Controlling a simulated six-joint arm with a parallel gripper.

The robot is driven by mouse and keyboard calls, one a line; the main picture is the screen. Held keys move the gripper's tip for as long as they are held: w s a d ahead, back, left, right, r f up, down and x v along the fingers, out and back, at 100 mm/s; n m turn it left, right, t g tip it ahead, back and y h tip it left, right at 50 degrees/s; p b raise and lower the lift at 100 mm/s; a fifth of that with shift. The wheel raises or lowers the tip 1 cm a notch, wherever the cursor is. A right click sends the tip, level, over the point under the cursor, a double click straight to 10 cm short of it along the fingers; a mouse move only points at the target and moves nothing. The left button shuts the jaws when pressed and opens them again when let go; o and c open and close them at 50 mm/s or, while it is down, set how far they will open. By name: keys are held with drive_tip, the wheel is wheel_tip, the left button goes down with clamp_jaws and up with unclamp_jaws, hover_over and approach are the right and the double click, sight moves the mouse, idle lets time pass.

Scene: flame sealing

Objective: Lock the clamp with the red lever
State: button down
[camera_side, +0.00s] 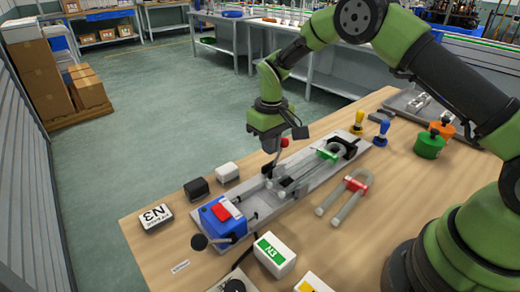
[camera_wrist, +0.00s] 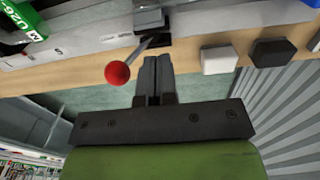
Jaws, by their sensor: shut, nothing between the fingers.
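The lever with the red ball knob (camera_side: 284,142) rises from the clamp on the grey rail fixture (camera_side: 228,216), leaning up towards my gripper. In the wrist view the red knob (camera_wrist: 118,73) is just left of my fingers, and its thin shaft runs up to a dark clamp base (camera_wrist: 152,20). My gripper (camera_side: 273,150) is shut and empty, pointing down over the rail beside the lever. In the wrist view the closed fingers (camera_wrist: 156,60) appear apart from the knob; whether they touch the shaft I cannot tell. A glass tube with a green band (camera_side: 326,154) lies along the fixture.
A blue block with a red top (camera_side: 222,214) stands at the rail's near end. Black (camera_side: 196,189) and white (camera_side: 227,172) blocks stand left of the rail. A white-green box (camera_side: 274,254) stands in front.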

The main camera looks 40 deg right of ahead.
drive_tip(key=shift+a, duration=0.6)
wheel_tip(320, 180, up, 8)
idle(0.5)
drive_tip(key=s+r+m+t+y, duration=0.1)
drive_tip(key=s+r+m+t, duration=0.15)
drive_tip(key=s+r, duration=0.95)
drive_tip(key=s+r+t, duration=0.1)
drive_tip(key=s+t, duration=0.1)
drive_tip(key=s, duration=0.5)
drive_tip(key=s+r+m+t+y, duration=0.1)
drive_tip(key=s+r+t, duration=0.1)
drive_tip(key=s, duration=0.5)
drive_tip(key=shift+a+r+t, duration=0.15)
drive_tip(key=shift+a+t, duration=0.2)
